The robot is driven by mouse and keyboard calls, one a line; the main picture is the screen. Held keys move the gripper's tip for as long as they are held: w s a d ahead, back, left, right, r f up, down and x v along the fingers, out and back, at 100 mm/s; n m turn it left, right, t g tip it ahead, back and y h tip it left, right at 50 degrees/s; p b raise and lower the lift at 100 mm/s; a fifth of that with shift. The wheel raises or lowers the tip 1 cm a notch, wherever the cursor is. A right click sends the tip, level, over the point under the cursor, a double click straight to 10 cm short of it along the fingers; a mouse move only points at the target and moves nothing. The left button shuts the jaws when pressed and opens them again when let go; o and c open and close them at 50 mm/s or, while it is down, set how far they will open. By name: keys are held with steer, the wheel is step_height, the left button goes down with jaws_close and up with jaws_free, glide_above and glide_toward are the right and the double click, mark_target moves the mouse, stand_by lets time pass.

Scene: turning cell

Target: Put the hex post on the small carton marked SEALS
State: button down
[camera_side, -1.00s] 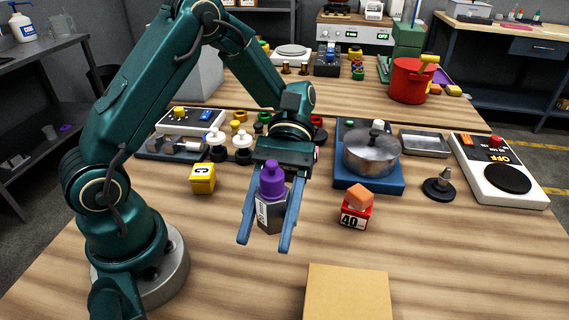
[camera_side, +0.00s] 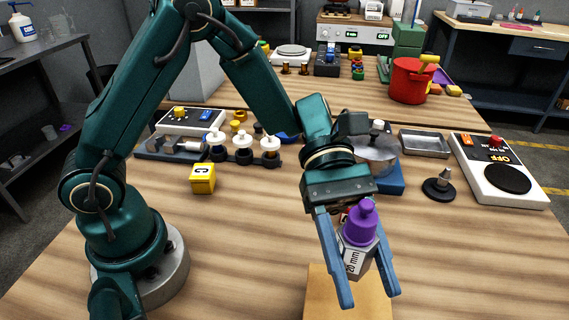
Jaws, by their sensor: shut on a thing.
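The hex post is a grey six-sided body with a "20 mm" label (camera_side: 354,262) and a purple knobbed top. My gripper (camera_side: 371,291) is shut on it, one blue finger on each side, and holds it nearly upright with a slight tilt. A tan carton (camera_side: 368,308) stands at the bottom edge of the picture, partly cut off and partly covered by the fingers. No SEALS marking shows on its visible face. The post appears over the carton's far part; I cannot tell the height gap between them.
A yellow cube marked C (camera_side: 203,179) stands left of my gripper. A dark cone-topped piece (camera_side: 438,188) and a white panel with a red button (camera_side: 499,171) are at right. My gripper mostly hides the red "40" block. The table right of the carton is clear.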

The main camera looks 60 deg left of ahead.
mark_target(361, 315)
steer(key=shift+x, duration=1.25)
steer(key=shift+a+f, duration=0.1)
steer(key=shift+f, duration=1.95)
steer(key=shift+f, duration=0.1)
steer(key=shift+c, duration=1.6)
jaws_free()
steer(key=shift+f, duration=0.1)
